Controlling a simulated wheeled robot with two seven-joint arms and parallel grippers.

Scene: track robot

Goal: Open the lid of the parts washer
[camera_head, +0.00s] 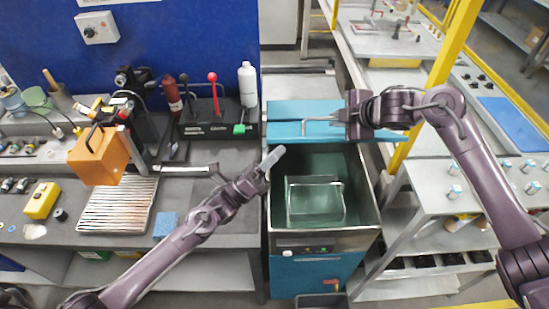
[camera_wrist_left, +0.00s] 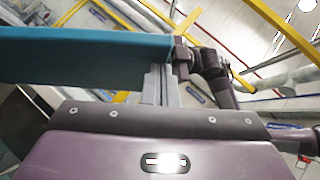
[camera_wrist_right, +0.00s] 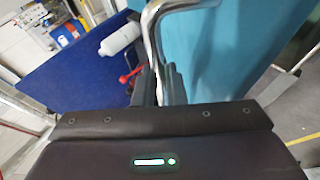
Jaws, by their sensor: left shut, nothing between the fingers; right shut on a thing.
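The parts washer (camera_head: 318,242) is a steel tank with a blue front panel, and its green inside shows with a wire basket (camera_head: 315,200) in it. Its blue lid (camera_head: 290,112) is raised at the back of the tank; it also shows in the left wrist view (camera_wrist_left: 90,58) and the right wrist view (camera_wrist_right: 225,50). My right gripper (camera_head: 346,116) is shut on the lid's chrome handle (camera_wrist_right: 152,30). My left gripper (camera_head: 270,158) is shut and empty above the tank's left rim, below and in front of the lid. The lid's hinge is hidden.
A workbench (camera_head: 240,155) on the left carries an orange box (camera_head: 100,158), a white bottle (camera_head: 247,85) and several tools. A yellow post (camera_head: 450,45) and a grey rack (camera_head: 440,180) stand close on the right, under my right arm.

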